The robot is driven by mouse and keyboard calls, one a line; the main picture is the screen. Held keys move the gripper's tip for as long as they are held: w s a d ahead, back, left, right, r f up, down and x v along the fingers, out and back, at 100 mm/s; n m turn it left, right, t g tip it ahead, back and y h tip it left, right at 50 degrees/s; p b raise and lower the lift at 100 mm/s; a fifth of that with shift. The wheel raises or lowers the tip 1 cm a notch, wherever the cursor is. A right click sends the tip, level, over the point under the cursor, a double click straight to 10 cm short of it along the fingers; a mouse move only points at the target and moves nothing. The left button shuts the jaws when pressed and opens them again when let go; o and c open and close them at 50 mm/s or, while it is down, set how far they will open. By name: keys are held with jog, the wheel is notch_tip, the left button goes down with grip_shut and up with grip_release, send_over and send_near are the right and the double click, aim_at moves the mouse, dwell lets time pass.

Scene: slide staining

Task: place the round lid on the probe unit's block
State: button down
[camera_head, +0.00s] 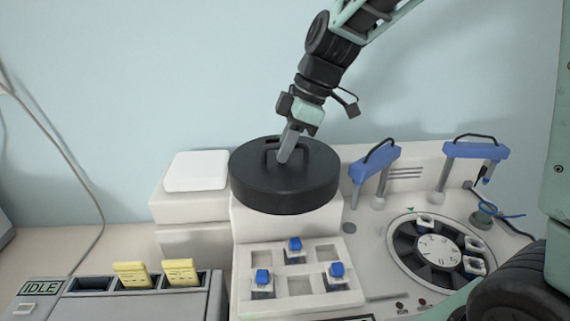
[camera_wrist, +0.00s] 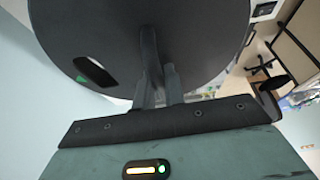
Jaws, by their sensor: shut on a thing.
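The round lid (camera_head: 310,187) is a thick black disc with an upright bar handle. It is level over the white block (camera_head: 285,222) in the middle of the bench unit and hides that block's top. I cannot tell whether it touches the block. My gripper (camera_head: 286,153) comes down from above and is shut on the lid's handle. In the wrist view the lid (camera_wrist: 200,45) fills the top, with a slot through it at the left. My gripper's fingers (camera_wrist: 158,88) close on the handle there.
A white flat-topped box (camera_head: 196,172) stands left of the lid. In front is a rack (camera_head: 262,300) with several blue-capped bottles. Blue-handled probes (camera_head: 374,165) and a dark round carousel (camera_head: 405,250) are at the right. A slide station (camera_head: 140,305) with yellow slides is front left.

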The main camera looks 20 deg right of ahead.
jog(key=shift+f, duration=1.05)
jog(key=shift+b, duration=0.3)
jog(key=shift+f, duration=0.2)
jog(key=c, duration=1.5)
grip_release()
jog(key=shift+r, duration=0.1)
